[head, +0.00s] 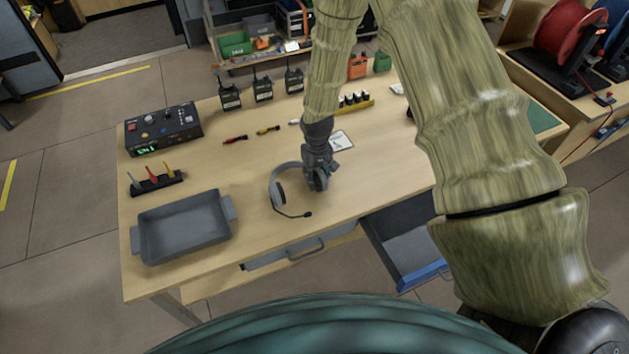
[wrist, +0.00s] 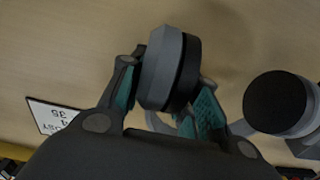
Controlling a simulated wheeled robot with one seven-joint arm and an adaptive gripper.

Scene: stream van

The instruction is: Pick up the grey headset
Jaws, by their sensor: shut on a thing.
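In the wrist view my gripper (wrist: 166,95) is shut on one grey and black ear cup (wrist: 160,68) of the headset, with a teal-padded finger on each side. The other ear cup (wrist: 277,104) shows free at the right. Whether the headset touches the table is hard to tell.
A grey tray (head: 184,229) stands left of the headset. A control box (head: 163,129) and a rack of small tools (head: 156,183) are behind it. Radios (head: 263,89) line the back. A drawer (head: 405,240) is open at the front right. A white card (head: 341,141) lies near my gripper.

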